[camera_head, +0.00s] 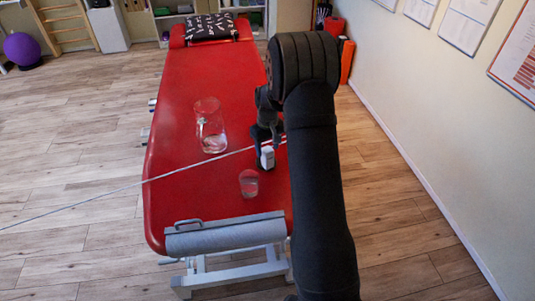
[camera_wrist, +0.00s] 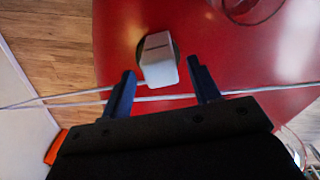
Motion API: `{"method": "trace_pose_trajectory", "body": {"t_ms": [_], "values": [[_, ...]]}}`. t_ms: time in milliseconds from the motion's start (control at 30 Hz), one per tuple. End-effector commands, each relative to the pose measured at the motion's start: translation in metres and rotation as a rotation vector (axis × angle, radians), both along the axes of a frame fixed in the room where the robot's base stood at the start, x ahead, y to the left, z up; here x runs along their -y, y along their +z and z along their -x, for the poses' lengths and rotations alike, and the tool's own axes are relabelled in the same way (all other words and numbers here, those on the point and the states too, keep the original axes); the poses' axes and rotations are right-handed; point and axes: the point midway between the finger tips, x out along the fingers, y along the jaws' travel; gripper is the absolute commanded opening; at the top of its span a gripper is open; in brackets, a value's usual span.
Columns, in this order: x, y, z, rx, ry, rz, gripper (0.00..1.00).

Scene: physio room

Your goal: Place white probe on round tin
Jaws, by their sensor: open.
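The white probe (camera_head: 267,157) is a small, pale block over the red couch, just below my gripper (camera_head: 266,139) in the head view. In the wrist view the white probe (camera_wrist: 159,62) lies ahead of and between the tips of my open gripper (camera_wrist: 162,76), with a gap on each side. A dark round shape (camera_wrist: 172,45) shows behind and partly under the probe. I cannot tell whether this is the round tin or whether the probe rests on it. No other tin is clear in either view.
The red couch (camera_head: 185,185) bears a clear glass (camera_head: 249,183) in front of the probe and a glass jug (camera_head: 211,128) to its left. A thin pale cord (camera_head: 100,192) crosses the scene near my gripper. The couch's left front is clear.

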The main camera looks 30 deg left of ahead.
Motion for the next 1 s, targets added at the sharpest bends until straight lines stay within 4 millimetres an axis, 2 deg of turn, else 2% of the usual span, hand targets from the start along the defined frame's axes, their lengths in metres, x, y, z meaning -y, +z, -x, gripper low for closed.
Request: {"method": "trace_pose_trajectory", "body": {"t_ms": [33, 200, 400, 800, 1000], "values": [[0.000, 0.013, -0.001, 0.003, 0.000, -0.003, 0.56], [0.000, 0.048, 0.000, 0.002, 0.000, -0.002, 0.56], [0.000, 0.074, 0.000, 0.000, 0.000, -0.001, 0.56], [0.000, 0.079, 0.000, 0.000, 0.000, 0.001, 0.56], [0.001, 0.069, 0.000, -0.002, 0.000, 0.002, 0.56]]}}
